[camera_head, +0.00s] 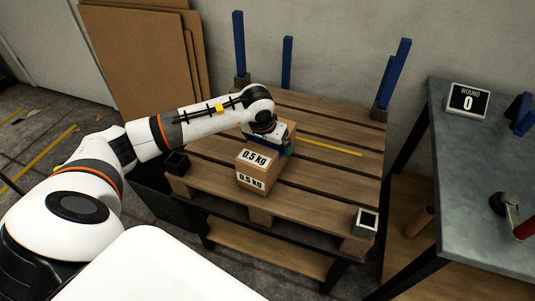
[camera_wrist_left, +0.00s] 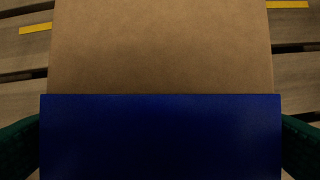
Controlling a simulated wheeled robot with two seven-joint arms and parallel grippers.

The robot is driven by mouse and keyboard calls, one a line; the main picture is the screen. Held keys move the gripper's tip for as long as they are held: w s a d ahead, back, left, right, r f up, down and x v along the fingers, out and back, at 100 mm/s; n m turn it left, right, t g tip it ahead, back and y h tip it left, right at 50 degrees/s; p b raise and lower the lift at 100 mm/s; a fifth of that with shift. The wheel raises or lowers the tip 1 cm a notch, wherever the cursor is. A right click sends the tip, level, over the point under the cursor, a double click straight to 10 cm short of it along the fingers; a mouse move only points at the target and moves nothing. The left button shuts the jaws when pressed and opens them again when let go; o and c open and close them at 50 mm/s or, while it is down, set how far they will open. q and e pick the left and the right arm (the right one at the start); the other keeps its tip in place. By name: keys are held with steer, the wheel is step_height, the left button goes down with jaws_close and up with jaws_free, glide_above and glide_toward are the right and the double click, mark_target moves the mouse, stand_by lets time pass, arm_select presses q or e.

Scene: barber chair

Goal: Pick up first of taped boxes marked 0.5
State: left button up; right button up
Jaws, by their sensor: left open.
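A brown cardboard box (camera_head: 262,183) marked 0.5 kg on its top and front lies on the wooden pallet (camera_head: 330,180). A blue tape band (camera_wrist_left: 160,137) crosses the box and fills the lower middle of the left wrist view. My left gripper (camera_head: 270,142) is above the taped part, reaching down from the left. Its green fingers are open, one on each side of the box, in the left wrist view. I cannot tell whether they touch it. The gripper hides part of the box in the head view. My right gripper is not in view.
Blue posts (camera_head: 239,45) stand at the pallet's back corners, and grey sockets (camera_head: 365,222) sit at its front corners. A metal table (camera_head: 470,190) with a sign (camera_head: 467,100) reading 0 is at the right. Brown boards (camera_head: 140,60) lean on the wall.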

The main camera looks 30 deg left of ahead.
arm_select(q)
steer(key=c, duration=1.2)
steer(key=shift+r, duration=0.1)
steer(key=shift+c, duration=0.2)
steer(key=shift+w+r, duration=0.1)
